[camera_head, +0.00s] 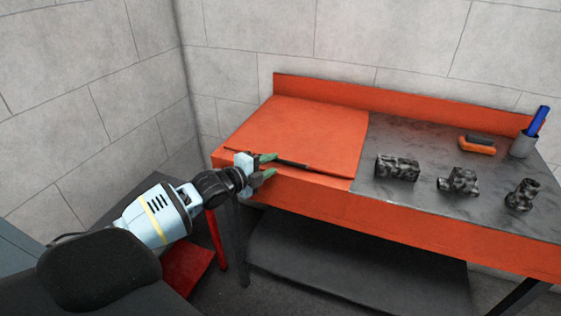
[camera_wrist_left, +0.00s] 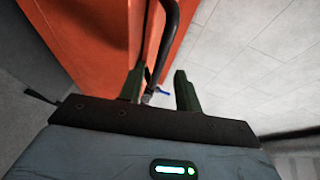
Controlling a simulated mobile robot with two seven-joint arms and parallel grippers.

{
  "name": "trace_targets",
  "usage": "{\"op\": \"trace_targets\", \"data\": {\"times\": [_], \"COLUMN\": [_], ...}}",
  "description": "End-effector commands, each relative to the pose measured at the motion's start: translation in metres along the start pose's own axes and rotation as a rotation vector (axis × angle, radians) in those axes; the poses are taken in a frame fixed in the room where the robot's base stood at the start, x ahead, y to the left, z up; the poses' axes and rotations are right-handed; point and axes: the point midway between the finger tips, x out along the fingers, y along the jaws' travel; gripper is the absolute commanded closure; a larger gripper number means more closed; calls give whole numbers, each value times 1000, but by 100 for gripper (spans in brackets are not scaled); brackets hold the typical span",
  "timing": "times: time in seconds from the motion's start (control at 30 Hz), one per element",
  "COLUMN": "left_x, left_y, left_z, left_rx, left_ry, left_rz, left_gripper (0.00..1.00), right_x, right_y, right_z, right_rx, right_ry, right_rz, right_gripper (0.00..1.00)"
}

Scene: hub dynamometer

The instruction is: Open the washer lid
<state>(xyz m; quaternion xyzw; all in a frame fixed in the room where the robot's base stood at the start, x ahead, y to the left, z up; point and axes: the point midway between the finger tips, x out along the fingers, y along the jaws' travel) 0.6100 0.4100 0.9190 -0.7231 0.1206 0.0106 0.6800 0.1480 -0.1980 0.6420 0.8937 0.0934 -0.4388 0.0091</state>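The washer lid (camera_head: 300,130) is a flat orange panel. It lies shut over the left part of the orange washer bench (camera_head: 350,213). A thin black handle bar (camera_head: 297,165) runs along the lid's front edge. My left gripper (camera_head: 271,165) is at the handle's left end, with its green fingers parted. In the left wrist view, the dark handle (camera_wrist_left: 166,45) runs down into the gap between the two fingers (camera_wrist_left: 160,88). I see space beside the bar, and cannot tell whether either finger touches it. My right gripper is not in view.
Mottled dark metal parts (camera_head: 397,167) stand on the bench's grey top at right. An orange-and-black brush or block (camera_head: 477,145) and a grey cup (camera_head: 522,146) with blue items are behind them. Block walls stand behind and left. A dark shelf (camera_head: 350,270) lies below.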

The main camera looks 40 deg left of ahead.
Motion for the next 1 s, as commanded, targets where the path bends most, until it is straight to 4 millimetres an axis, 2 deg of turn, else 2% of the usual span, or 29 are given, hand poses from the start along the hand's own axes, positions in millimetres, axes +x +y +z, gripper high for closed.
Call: {"op": "trace_targets", "data": {"times": [0.1,0.33,0.5,0.8,1.0], "left_x": [17,39,46,47,47], "left_y": [0,1,1,0,1], "left_z": [0,0,0,0,0], "left_rx": [-3,-1,-1,0,0], "left_ry": [0,0,0,0,0], "left_rz": [-1,0,0,0,1], "left_gripper": [66,66,66,66,91], "right_x": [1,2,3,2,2], "right_y": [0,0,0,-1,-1], "right_z": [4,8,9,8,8], "right_rx": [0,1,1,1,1], "right_ry": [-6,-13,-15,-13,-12], "right_rz": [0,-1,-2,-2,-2], "right_gripper": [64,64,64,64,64]}}
